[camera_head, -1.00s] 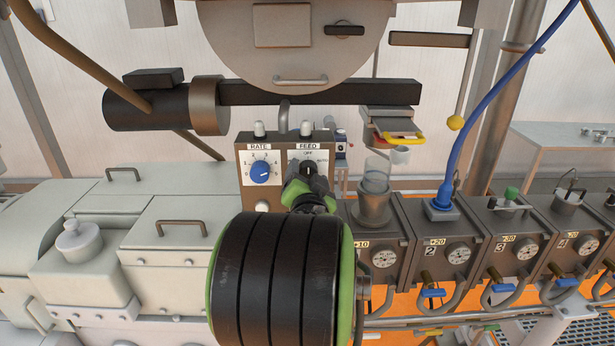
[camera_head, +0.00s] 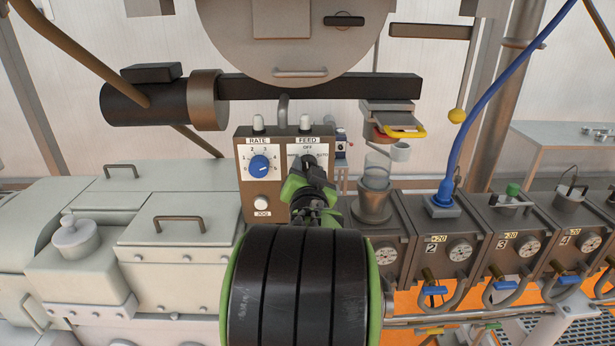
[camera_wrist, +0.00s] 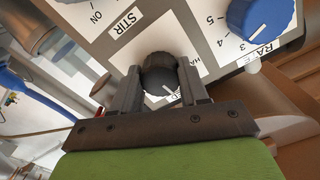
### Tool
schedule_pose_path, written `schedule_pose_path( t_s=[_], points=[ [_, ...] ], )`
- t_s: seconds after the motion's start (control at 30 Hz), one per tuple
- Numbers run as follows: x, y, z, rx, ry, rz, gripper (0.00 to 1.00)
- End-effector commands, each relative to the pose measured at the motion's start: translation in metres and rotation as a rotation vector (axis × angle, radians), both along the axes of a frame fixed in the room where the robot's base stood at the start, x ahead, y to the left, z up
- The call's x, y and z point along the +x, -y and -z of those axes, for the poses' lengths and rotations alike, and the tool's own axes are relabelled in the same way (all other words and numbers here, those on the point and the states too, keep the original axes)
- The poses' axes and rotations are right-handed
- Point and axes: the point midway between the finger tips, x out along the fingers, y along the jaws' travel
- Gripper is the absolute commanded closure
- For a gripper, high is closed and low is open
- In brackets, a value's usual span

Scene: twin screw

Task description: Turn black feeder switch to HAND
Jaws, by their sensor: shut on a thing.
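The black feeder switch (camera_head: 308,161) sits under the FEED label on the grey control box (camera_head: 243,205). In the head view my gripper (camera_head: 312,178) covers much of it. In the wrist view the round black knob (camera_wrist: 159,72) is between my two fingers, and my gripper (camera_wrist: 160,85) is shut on it. Its white pointer line points down toward the partly hidden FEED label, leaning slightly to the right. Letters "HA" show just right of the knob; the rest of that word is hidden by a finger. OFF is printed above the switch in the head view.
The blue RATE knob (camera_head: 259,165) is close beside the switch, with a JOG button (camera_head: 261,201) below it. A clear cup (camera_head: 375,178) stands right of the box. A dark horizontal bar (camera_head: 315,87) runs above.

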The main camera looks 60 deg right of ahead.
Motion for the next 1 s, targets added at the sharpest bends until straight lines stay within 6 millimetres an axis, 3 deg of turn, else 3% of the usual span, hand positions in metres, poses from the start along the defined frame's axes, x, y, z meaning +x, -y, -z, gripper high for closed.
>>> schedule_pose_path(
  t_s=[0.7, 1.0],
  points=[
    [-0.0019, 0.0009, 0.0041, -0.298, -0.569, 0.001, 0.87],
    [-0.0025, 0.0011, 0.0026, -0.379, -0.737, 0.001, 0.87]
  ],
)
